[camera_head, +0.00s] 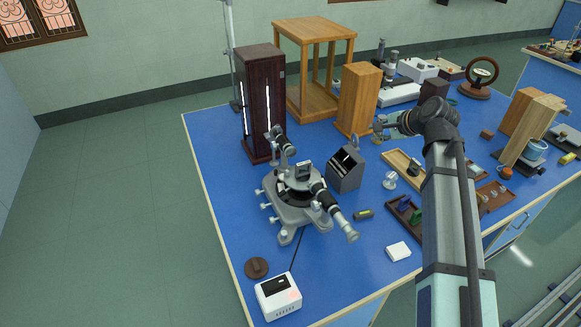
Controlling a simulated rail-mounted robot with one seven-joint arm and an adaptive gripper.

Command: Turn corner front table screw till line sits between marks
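The spectrometer (292,212) stands on the blue bench, with a black telescope tube (328,198) pointing to the lower right. Its small prism table (303,171) sits on top near the middle. The screws under that table are too small to tell apart. A grey box (343,180) with a slanted dark screen (347,160) stands just right of the spectrometer. A pale line shows on the screen, but marks cannot be made out. My gripper (380,124) is beyond and right of the grey box, beside the light wooden block, apart from the spectrometer. Its fingers are too small to read.
A dark wooden cabinet (259,102) and a light wooden block (358,99) stand behind the spectrometer. A white box (278,297) sits at the front left. A small yellow-topped level (364,213), wooden trays (404,217) and a white block (398,251) lie to the right.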

